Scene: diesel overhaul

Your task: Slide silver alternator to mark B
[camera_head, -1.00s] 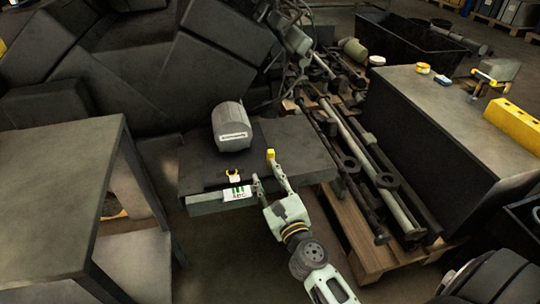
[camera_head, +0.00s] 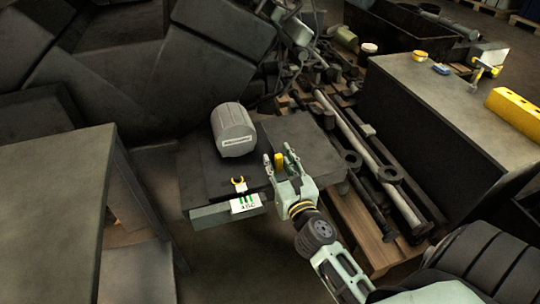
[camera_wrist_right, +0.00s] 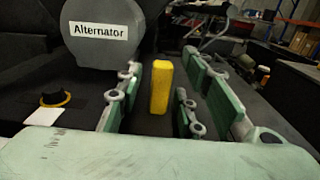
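The silver alternator (camera_head: 233,128), a grey rounded body with a white label, sits on a dark plate on the low stand. It also shows in the right wrist view (camera_wrist_right: 103,52), labelled "Alternator". A white card with green marks (camera_head: 245,203) is on the stand's front edge; I cannot read mark B clearly. An upright yellow block (camera_head: 279,160) stands right of the alternator. My right gripper (camera_head: 279,157) is open, its fingers either side of this block. In the right wrist view the block (camera_wrist_right: 160,87) shows gaps to the fingers. My left gripper is out of view.
A small yellow-and-black piece (camera_head: 239,185) lies in front of the alternator. A grey table (camera_head: 50,190) stands at the left. A dark bench (camera_head: 440,110) with a yellow bar (camera_head: 515,108) stands at the right. Rods lie on a wooden pallet (camera_head: 365,238) between.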

